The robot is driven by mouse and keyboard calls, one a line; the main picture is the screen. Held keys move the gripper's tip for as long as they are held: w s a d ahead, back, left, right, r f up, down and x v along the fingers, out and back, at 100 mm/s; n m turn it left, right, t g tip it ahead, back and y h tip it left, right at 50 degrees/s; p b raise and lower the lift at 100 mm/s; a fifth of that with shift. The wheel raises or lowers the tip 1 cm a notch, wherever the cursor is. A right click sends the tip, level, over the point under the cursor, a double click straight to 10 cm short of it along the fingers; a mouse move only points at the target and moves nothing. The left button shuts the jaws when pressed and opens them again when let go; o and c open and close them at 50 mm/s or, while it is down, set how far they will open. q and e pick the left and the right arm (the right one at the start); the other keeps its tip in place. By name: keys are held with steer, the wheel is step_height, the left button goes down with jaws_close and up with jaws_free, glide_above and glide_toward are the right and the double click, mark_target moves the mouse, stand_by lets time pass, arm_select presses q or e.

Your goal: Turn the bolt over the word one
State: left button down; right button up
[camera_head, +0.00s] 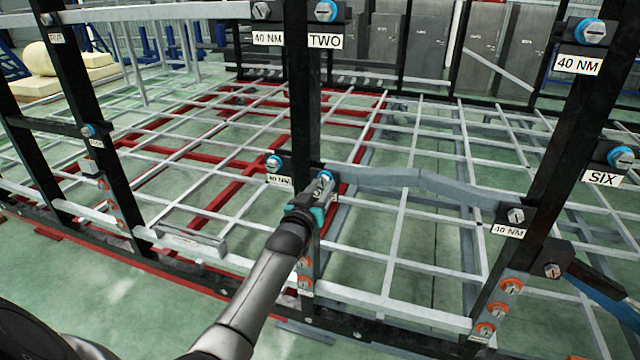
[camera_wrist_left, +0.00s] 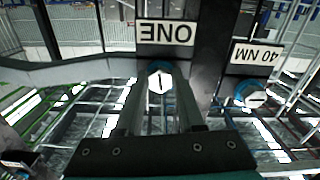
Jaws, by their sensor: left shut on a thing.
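My left gripper (camera_head: 319,196) reaches in from the bottom of the head view to the middle upright of the chassis. It is shut on the bolt (camera_head: 326,177), which has a blue ring and a slotted pale head. In the left wrist view the bolt (camera_wrist_left: 160,79) sits between the fingertips of the left gripper (camera_wrist_left: 160,88). The ONE label (camera_wrist_left: 166,33) appears upside down there, right by the bolt. In the head view the gripper hides this label. My right gripper is not in view.
A neighbouring bolt (camera_head: 273,162) with a 40 NM label (camera_head: 279,180) sits just left on the same upright. A grey bar (camera_head: 420,179) runs right from the gripped bolt to another bolt (camera_head: 516,215). Bolts with a TWO label (camera_head: 325,41) and a SIX label (camera_head: 603,179) are farther off.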

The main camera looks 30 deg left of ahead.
arm_select(q)
steer(key=n, duration=0.3)
steer(key=shift+w+r+n+p, duration=0.1)
steer(key=shift+r+n+p, duration=0.25)
steer(key=shift+r+n, duration=0.05)
steer(key=shift+d+n, duration=0.1)
steer(key=shift+n, duration=2.1)
steer(key=c, duration=1)
jaws_free()
steer(key=o, duration=0.5)
steer(key=shift+w+f, duration=0.15)
steer(key=shift+f, duration=0.05)
steer(key=shift+s+d+f, duration=0.1)
steer(key=shift+s, duration=0.1)
